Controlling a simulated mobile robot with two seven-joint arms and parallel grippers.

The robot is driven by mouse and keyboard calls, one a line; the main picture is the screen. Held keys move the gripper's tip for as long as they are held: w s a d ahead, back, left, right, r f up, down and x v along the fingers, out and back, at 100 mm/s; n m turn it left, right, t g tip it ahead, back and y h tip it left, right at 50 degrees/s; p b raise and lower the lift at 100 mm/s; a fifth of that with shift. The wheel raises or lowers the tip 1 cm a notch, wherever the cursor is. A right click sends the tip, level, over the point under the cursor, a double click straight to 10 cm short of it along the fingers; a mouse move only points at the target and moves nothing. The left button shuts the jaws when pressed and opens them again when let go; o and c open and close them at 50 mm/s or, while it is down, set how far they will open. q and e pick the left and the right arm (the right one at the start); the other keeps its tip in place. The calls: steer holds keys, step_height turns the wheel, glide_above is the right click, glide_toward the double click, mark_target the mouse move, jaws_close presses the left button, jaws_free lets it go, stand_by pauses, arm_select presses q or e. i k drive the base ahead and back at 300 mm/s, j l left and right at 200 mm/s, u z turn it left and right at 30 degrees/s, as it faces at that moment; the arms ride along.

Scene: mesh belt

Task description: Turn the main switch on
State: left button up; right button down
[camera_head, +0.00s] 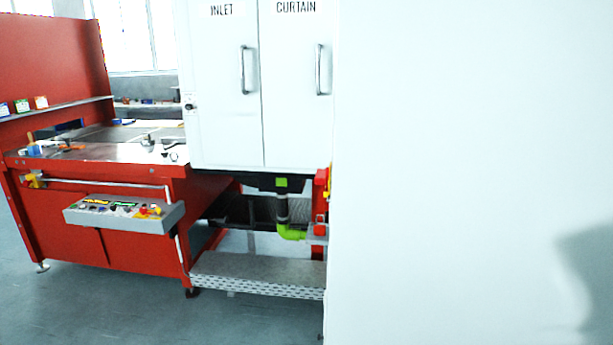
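A grey control panel (125,213) is mounted on the front of the red machine at the left. It carries several small coloured controls. Red and yellow controls (150,211) sit at its right end; they are too small to tell which is the main switch or how it is set. A small dark knob (190,107) shows on the left edge of the white cabinet (225,130). Neither of my grippers is in view.
A large white surface (450,150) fills the right side, close by. The cabinet has two doors marked INLET and CURTAIN. A low grey step (258,268) lies below it, near green piping (290,233). Grey floor (90,305) is clear in front of the red machine.

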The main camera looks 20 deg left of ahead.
mark_target(321, 178)
steer(key=j, duration=0.55)
steer(key=k+j+z, duration=0.15)
steer(key=j, duration=1)
steer(key=i+j, duration=0.2)
steer(key=i+j+z, duration=0.1)
steer(key=j, duration=0.3)
steer(key=i+j, duration=0.4)
steer(key=j, duration=0.25)
steer(key=z, duration=0.05)
